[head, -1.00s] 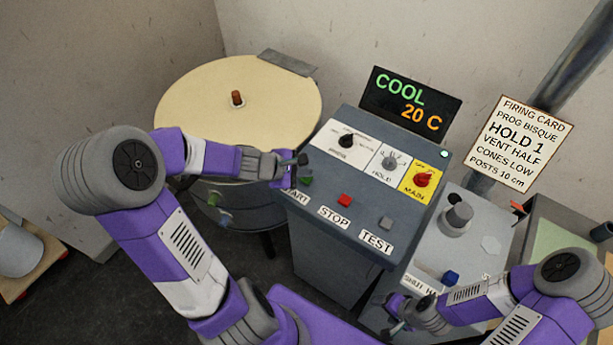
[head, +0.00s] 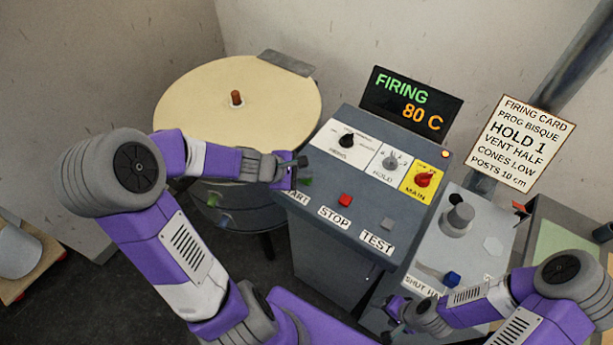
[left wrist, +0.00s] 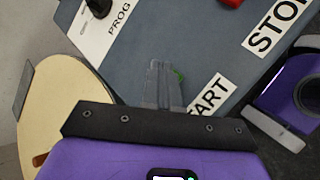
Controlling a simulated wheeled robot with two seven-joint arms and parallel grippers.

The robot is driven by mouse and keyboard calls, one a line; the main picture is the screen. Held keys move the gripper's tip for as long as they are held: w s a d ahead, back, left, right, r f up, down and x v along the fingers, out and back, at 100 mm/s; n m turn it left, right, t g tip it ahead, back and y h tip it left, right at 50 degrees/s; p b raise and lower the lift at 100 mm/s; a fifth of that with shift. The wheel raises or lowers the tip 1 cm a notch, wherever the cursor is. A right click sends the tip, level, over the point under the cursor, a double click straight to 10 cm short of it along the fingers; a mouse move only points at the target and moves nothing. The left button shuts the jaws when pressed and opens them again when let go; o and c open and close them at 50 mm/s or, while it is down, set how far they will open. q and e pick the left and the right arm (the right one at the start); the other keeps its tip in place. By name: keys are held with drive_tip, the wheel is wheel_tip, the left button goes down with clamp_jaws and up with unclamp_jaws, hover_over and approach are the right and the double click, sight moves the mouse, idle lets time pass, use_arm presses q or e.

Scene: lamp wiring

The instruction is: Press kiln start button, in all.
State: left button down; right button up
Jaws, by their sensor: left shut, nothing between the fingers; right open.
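The grey kiln control panel (head: 325,196) stands in the middle of the head view. Its green start button (head: 306,181) is at the panel's left edge above the START label and mostly hidden by my left gripper. My left gripper (head: 300,163) is shut and empty, its fingertips at the button; I cannot tell if they touch. In the left wrist view a sliver of the green button (left wrist: 179,76) shows beside the fingertips (left wrist: 160,68). The display (head: 411,103) reads FIRING, 80 C. My right gripper (head: 396,312) is open, low at the right.
The red STOP button (head: 345,200) and grey TEST button (head: 386,224) sit right of start. PROG, HOLD and red MAIN (head: 424,180) knobs are above. The round kiln lid (head: 240,115) is behind left. A firing card (head: 520,142) and a blue knob (head: 452,278) are at right.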

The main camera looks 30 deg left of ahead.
use_arm(q)
drive_tip(key=shift+r+p, duration=0.8)
drive_tip(key=shift+r, duration=0.1)
drive_tip(key=shift+r, duration=0.1)
wheel_tip(320, 180, up, 5)
drive_tip(key=p, duration=0.4)
idle(0.7)
